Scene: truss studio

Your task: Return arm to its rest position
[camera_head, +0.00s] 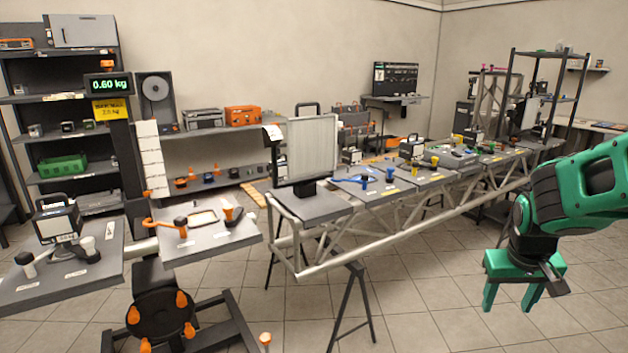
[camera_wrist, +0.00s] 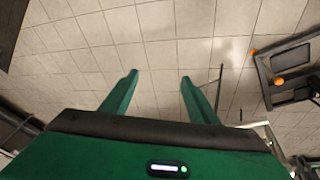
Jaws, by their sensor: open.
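My gripper (camera_head: 512,300) is at the right of the head view, at the end of my green arm. Its two green fingers point down over the tiled floor, apart and with nothing between them. It hangs to the right of the long truss bench and clear of it. In the wrist view, my gripper (camera_wrist: 158,84) shows its fingers spread, with only floor tiles between and beyond them.
A silver truss (camera_head: 400,222) carries grey panels with tools across the middle. At the left are grey tables (camera_head: 205,243) and a black stand with orange knobs (camera_head: 160,312). Shelves line the back wall. The floor (camera_head: 430,300) below my gripper is open.

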